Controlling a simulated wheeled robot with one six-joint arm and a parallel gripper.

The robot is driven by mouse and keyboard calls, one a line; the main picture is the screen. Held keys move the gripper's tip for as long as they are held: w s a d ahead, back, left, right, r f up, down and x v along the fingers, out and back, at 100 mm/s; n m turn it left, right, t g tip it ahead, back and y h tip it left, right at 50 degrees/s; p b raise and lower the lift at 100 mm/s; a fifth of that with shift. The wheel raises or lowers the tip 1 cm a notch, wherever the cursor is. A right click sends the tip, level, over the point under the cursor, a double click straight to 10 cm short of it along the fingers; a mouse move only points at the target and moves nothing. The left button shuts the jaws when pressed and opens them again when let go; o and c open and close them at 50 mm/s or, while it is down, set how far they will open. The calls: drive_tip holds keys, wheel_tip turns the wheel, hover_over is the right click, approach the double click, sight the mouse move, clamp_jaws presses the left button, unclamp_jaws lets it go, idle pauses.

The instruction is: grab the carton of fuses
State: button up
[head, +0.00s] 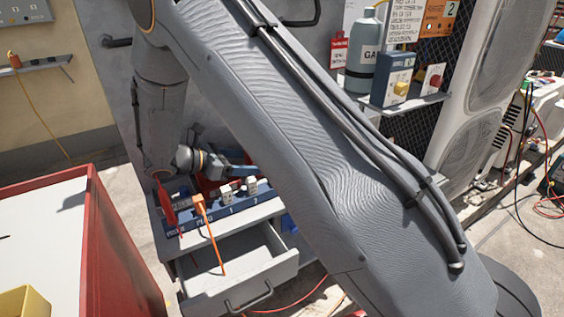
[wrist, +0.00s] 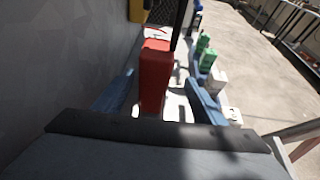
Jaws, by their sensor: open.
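An upright red box (wrist: 155,78) stands in the middle of the wrist view. It may be the carton of fuses; I can read no label on it. My gripper (wrist: 162,84) is open, with one blue finger on each side of the red box. Clear gaps show beside it, and I cannot tell whether either finger touches it. In the head view my gripper (head: 250,172) is over the back of a bench, partly hidden by my arm. Some red shows beside it there, mostly covered.
A blue labelled strip (head: 215,222) with small white blocks runs along the bench, above an open grey drawer (head: 240,270). Green boxes (wrist: 207,60) and a white box (wrist: 216,80) stand right of the red box. A grey wall (wrist: 60,60) is close on the left.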

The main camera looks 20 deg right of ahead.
drive_tip(key=shift+w+p+x, duration=0.2)
drive_tip(key=shift+p+x, duration=0.25)
drive_tip(key=shift+x, duration=1.15)
drive_tip(key=shift+w+p+x, duration=0.15)
drive_tip(key=shift+p+x, duration=0.25)
drive_tip(key=shift+x, duration=1.15)
drive_tip(key=shift+a+f, duration=0.15)
drive_tip(key=c, duration=1.2)
